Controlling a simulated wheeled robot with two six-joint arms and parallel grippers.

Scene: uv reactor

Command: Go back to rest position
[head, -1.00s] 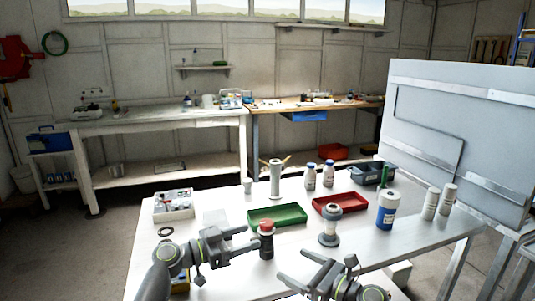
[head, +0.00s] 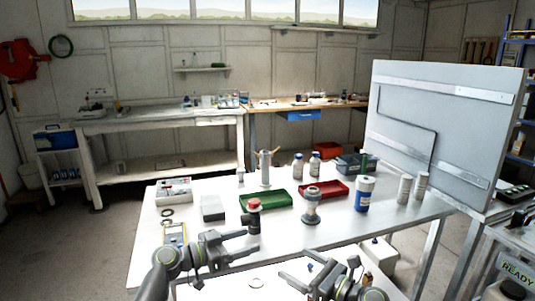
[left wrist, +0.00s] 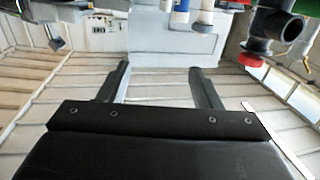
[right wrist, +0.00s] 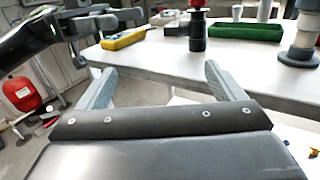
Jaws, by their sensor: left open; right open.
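My left gripper (head: 250,245) is open and empty in the head view, in front of the table's near side. Its two fingers show apart with nothing between them in the left wrist view (left wrist: 157,75). My right gripper (head: 284,267) is open and empty, lower and to the right of the left one. Its fingers are also spread and empty in the right wrist view (right wrist: 160,75). Both arms are bent, with the grippers pointing toward each other. A dark bottle-like piece with a red top (head: 254,216) stands on the table beyond the left gripper, apart from it.
A grey panel (head: 440,125) stands at right. Open floor (head: 75,240) lies at left.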

